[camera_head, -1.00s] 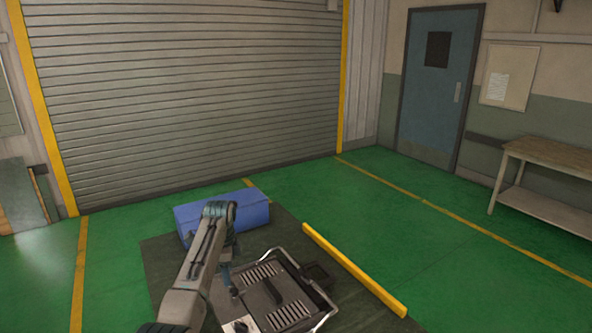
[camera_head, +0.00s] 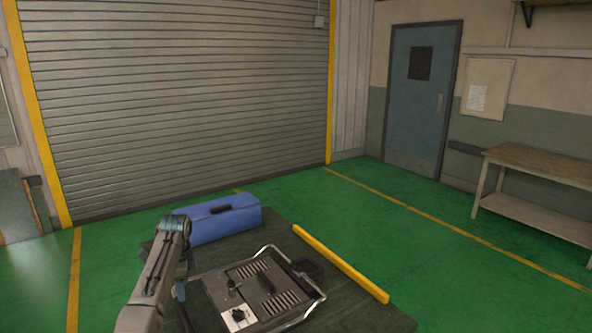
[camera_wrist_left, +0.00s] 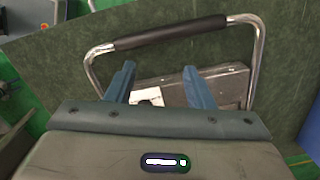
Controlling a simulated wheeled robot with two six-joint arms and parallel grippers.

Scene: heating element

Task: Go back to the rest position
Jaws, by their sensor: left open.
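My left gripper (camera_head: 181,292) hangs pointing down at the left side of a dark metal appliance with chrome handles (camera_head: 283,281). It is open, and in the left wrist view its two blue-grey fingers (camera_wrist_left: 160,76) are spread with nothing held between them. Beyond them in that view lies part of the appliance (camera_wrist_left: 172,91), with a black-gripped chrome handle (camera_wrist_left: 170,32). The appliance has slotted vents, a black lever and a white panel with a knob (camera_head: 238,317). My right gripper is not in view.
A dark table top (camera_head: 345,312) carries the appliance, a blue toolbox (camera_head: 225,222) behind it and a yellow bar (camera_head: 340,263) along the right. Green floor is free around the table. A workbench (camera_head: 537,165) stands far right, by a blue door (camera_head: 424,100).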

